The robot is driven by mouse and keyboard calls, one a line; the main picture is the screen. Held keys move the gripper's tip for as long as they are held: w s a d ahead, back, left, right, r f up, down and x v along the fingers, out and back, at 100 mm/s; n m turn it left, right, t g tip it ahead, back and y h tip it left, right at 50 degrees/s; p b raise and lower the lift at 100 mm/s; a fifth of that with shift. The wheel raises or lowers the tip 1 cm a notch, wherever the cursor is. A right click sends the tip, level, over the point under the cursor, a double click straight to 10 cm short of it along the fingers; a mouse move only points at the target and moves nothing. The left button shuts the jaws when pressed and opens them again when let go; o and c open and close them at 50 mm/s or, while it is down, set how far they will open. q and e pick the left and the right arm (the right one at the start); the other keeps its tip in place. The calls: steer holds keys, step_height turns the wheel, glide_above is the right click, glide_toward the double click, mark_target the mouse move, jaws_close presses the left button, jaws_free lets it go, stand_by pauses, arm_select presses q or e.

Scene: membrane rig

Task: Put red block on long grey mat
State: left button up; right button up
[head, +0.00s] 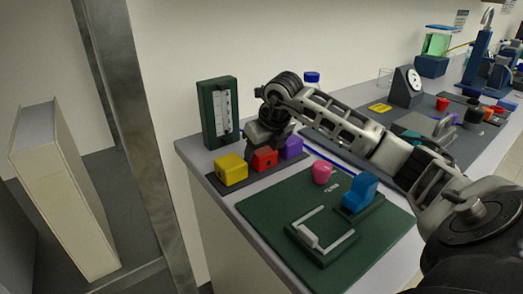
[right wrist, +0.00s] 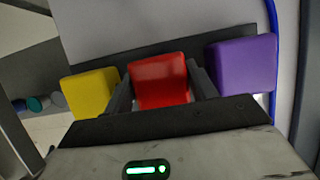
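The red block (head: 264,159) stands between the yellow block (head: 231,170) and the purple block (head: 291,147) on a long dark grey mat (head: 248,184) near the bench's left end. My right gripper (head: 267,147) is down over the red block. In the right wrist view, the red block (right wrist: 160,80) lies between the two fingers, which run close along both its sides. Whether they press on it cannot be told. The yellow block (right wrist: 91,92) and purple block (right wrist: 243,66) flank the fingers closely. My left gripper is not in view.
A green board (head: 265,217) in front carries a pink cup (head: 322,172), a blue seat-shaped piece (head: 360,193) and a light grey frame (head: 320,240). A green gauge panel (head: 219,112) stands behind the blocks. A dial (head: 408,86) and other items crowd the bench at right.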

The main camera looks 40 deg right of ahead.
steer(key=o, duration=0.3)
steer(key=shift+r, duration=0.25)
steer(key=v, duration=1.1)
steer(key=shift+s+r, duration=0.25)
steer(key=shift+r, duration=0.1)
steer(key=shift+a, duration=0.1)
